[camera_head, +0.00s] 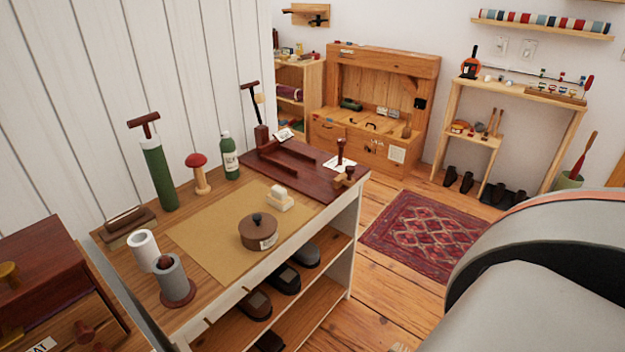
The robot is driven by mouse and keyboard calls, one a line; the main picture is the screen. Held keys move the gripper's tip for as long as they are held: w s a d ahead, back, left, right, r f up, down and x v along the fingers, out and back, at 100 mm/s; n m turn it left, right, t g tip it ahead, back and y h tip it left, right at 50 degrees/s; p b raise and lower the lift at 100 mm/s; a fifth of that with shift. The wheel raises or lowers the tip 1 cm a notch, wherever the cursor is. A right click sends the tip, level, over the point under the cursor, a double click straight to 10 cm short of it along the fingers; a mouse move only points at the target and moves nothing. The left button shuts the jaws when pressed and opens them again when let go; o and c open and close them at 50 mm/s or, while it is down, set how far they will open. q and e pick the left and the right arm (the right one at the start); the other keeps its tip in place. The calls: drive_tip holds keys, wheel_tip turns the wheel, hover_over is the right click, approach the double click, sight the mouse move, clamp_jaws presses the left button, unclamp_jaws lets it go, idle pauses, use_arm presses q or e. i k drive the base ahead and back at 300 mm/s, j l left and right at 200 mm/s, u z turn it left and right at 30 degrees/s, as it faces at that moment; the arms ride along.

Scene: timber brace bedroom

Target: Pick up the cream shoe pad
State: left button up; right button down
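A small cream block-shaped pad (280,198), which looks like the cream shoe pad, sits on the tan mat (205,243) on the workbench (187,315). It is just behind and right of a round brown lidded pot (258,233), with a small gap. Neither gripper shows in the head view. A large grey rounded part, likely of my own arm, fills the lower right corner.
A green bottle (230,157), red-capped mushroom (198,172), green cylinder (159,175) and brush (128,224) stand behind and left of the mat. Grey and white cylinders stand at its front left. Shoes lie on the shelf below. A red rug (422,236) covers the floor at right.

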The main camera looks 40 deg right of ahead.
sight(279, 197)
drive_tip(key=z, duration=1.05)
